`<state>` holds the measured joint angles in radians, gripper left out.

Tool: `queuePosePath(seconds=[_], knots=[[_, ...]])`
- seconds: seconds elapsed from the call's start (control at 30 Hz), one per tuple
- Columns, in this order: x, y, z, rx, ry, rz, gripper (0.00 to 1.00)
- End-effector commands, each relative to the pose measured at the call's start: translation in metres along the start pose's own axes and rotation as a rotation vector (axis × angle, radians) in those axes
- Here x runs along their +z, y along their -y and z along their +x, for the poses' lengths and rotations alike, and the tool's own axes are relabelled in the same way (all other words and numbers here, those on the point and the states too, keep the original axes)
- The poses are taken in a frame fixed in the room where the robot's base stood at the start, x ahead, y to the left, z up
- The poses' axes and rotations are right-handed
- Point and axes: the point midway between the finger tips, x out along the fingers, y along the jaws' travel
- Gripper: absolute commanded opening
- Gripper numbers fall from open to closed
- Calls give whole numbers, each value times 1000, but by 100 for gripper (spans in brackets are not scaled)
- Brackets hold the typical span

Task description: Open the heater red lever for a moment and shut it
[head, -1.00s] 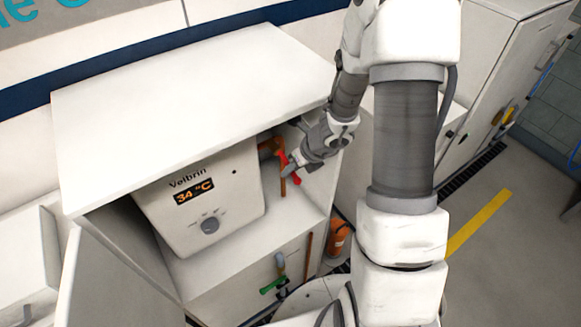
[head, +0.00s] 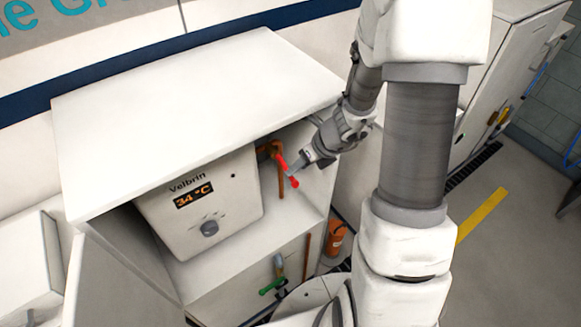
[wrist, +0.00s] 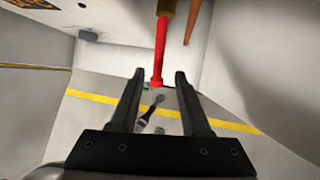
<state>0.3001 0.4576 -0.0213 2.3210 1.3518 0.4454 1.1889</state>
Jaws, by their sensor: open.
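The red lever (head: 288,171) is on the copper pipe (head: 281,181) at the right side of the heater (head: 203,205), inside the white cabinet. It slants down to the right in the head view. In the wrist view the red lever (wrist: 159,55) hangs from a brass fitting (wrist: 166,6) at the top. My gripper (head: 295,167) is at the lever in the head view. In the wrist view my gripper (wrist: 157,78) is open, and the lever's lower end shows between the two fingertips. I cannot tell whether either finger touches it. The heater display reads 34 °C.
The cabinet top (head: 190,110) overhangs the heater, and its right wall is close to my gripper. A green-handled valve (head: 272,286) is below. An orange cylinder (head: 336,238) stands beside the cabinet. The floor with the yellow stripe (head: 482,215) is clear at right.

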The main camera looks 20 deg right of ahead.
Motion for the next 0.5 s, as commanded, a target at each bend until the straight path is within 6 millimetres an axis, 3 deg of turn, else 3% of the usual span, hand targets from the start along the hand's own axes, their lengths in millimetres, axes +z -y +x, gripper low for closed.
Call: queuePosePath(seconds=[0.03, 0.2, 0.5], knots=[[-17, 7, -1, -3, -2, 10, 47], [-50, 20, -22, -2, -1, 9, 47], [-87, 34, -44, 0, -2, 5, 47]])
